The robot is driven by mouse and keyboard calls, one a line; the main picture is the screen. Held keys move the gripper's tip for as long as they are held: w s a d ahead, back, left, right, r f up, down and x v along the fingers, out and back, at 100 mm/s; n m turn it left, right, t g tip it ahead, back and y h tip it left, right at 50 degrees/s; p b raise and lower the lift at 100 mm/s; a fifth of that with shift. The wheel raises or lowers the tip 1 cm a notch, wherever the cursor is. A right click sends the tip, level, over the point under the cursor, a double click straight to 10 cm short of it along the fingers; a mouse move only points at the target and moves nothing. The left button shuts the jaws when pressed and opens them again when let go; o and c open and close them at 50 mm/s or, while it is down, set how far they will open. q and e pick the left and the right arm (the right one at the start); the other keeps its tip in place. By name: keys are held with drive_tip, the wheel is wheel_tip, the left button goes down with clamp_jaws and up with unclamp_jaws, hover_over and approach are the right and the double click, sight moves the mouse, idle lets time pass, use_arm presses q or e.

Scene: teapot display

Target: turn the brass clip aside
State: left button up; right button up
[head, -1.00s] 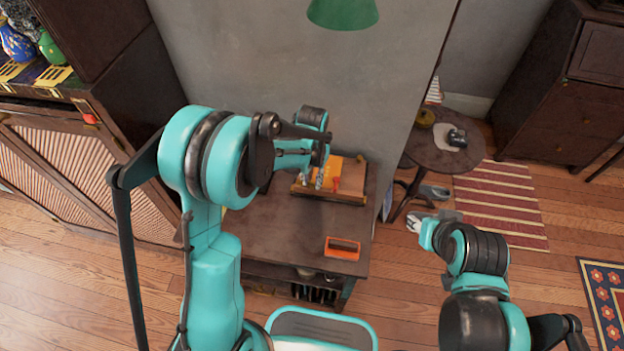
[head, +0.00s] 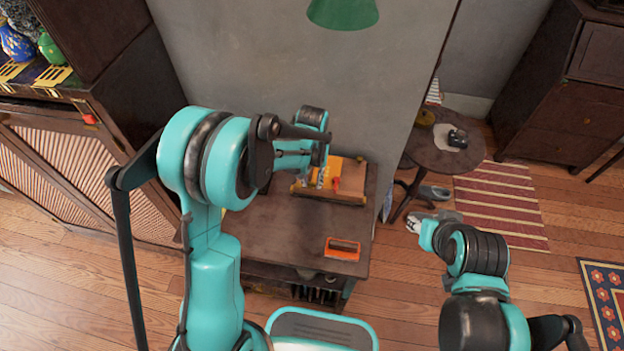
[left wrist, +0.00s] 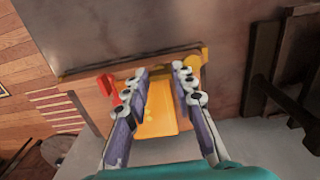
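A wooden tray-like case (head: 352,187) with a yellow plate (head: 337,164) lies on the dark table. The yellow plate (left wrist: 158,112) also shows in the left wrist view. A brass-coloured piece (left wrist: 190,62), probably the clip, is at the case's dark edge by the right fingertip; I cannot tell if they touch. A red part (left wrist: 105,85) is left of the fingers. My left gripper (left wrist: 161,72) is open over the case, fingers apart with nothing clearly held. It also shows in the head view (head: 320,178). My right gripper (head: 415,226) is away to the right, its fingers unclear.
An orange block-like object (head: 342,248) lies near the front right of the table (head: 285,235). A grey wall rises behind it. A round side table (head: 430,158) stands to the right, and a dark cabinet (head: 570,120) is further right.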

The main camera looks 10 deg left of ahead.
sight(312, 183)
use_arm(q)
drive_tip(key=shift+o, duration=1.3)
wheel_tip(312, 183, up, 12)
